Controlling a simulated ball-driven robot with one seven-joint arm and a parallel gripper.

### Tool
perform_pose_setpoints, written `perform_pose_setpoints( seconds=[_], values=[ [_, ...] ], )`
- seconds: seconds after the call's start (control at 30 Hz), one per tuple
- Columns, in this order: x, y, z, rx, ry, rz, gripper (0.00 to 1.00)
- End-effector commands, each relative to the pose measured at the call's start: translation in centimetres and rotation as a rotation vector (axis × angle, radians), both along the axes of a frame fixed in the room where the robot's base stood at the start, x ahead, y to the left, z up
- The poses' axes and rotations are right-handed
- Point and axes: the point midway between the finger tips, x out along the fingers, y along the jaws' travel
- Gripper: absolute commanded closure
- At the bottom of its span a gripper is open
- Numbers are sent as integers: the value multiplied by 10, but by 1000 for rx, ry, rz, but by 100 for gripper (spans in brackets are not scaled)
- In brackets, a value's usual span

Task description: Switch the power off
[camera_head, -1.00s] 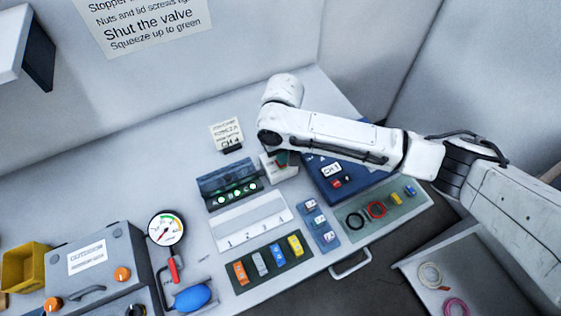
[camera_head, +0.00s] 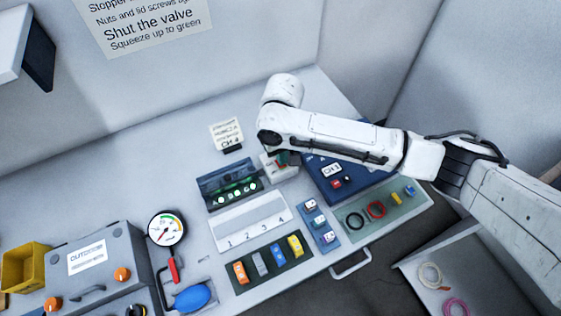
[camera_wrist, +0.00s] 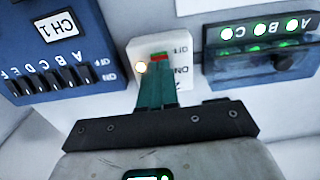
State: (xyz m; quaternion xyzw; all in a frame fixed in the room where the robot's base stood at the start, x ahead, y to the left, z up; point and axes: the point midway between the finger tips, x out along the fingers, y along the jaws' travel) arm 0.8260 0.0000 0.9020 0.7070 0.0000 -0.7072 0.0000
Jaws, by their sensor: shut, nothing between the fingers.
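The power switch (camera_wrist: 176,48) is a small white box with OFF and ON lettering, a red part and a lit amber lamp on its face. It also shows in the head view (camera_head: 285,174), partly covered by my arm. My gripper (camera_wrist: 156,78) is shut, with nothing between its teal fingers. Its fingertips lie over the switch face, close to the red part. I cannot tell whether they touch it. The fingers hide part of the rocker, so its exact position is unclear.
A dark panel (camera_head: 208,184) with several green lights sits left of the switch. A blue CH 1 box (camera_head: 322,188) with small levers stands on its right. A white numbered tray (camera_head: 262,222), coloured blocks and a gauge (camera_head: 166,228) are nearer the front.

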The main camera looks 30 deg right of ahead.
Motion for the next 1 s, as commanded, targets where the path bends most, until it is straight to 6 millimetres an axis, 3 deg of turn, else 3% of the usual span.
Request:
perform_pose_setpoints(
  seconds=[1.0],
  values=[
    [0, 0, -10, 1, 0, -1, 100]
  ],
)
